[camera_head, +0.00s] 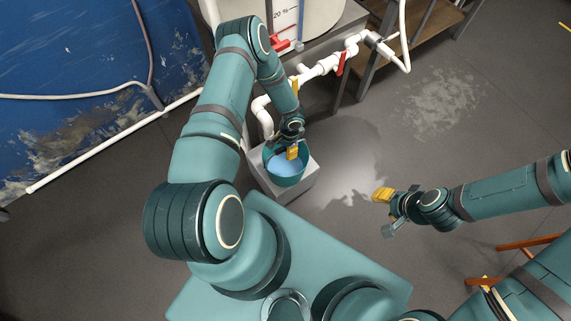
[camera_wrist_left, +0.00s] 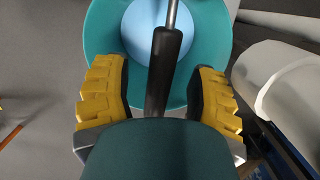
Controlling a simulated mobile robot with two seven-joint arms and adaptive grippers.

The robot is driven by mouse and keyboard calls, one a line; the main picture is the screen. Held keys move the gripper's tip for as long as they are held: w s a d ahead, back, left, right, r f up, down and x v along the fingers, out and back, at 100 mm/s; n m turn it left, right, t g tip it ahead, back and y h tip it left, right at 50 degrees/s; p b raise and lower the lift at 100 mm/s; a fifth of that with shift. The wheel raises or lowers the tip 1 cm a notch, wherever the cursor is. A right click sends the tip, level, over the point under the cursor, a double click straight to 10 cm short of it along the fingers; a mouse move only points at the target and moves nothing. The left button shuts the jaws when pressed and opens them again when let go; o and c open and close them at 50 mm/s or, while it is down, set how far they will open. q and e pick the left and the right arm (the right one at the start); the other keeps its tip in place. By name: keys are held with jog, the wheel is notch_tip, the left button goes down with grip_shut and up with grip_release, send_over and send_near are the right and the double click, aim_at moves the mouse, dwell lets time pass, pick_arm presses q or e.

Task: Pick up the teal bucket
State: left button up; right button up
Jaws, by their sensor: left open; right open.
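The teal bucket (camera_head: 286,180) stands on a grey block under the white piping in the head view, with pale blue liquid inside. In the left wrist view the bucket (camera_wrist_left: 108,40) fills the upper middle, and a thin rod with a dark grip (camera_wrist_left: 165,65) crosses in front of it. My left gripper (camera_head: 292,150) is right over the bucket; its yellow fingers (camera_wrist_left: 160,95) are spread on either side of the dark grip. I cannot tell whether they touch it. My right gripper (camera_head: 385,212) is open and empty over the floor, well right of the bucket.
The grey block (camera_head: 300,189) carries the bucket. White pipes (camera_head: 318,70) with red valve handles and a tank (camera_head: 325,15) stand just behind. A blue, rust-worn wall (camera_head: 70,60) is at the left. A wooden-topped frame (camera_head: 425,25) is at the back right.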

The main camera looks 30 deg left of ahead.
pick_arm(q)
jog(key=shift+f, duration=0.25)
dwell(0.6)
grip_shut()
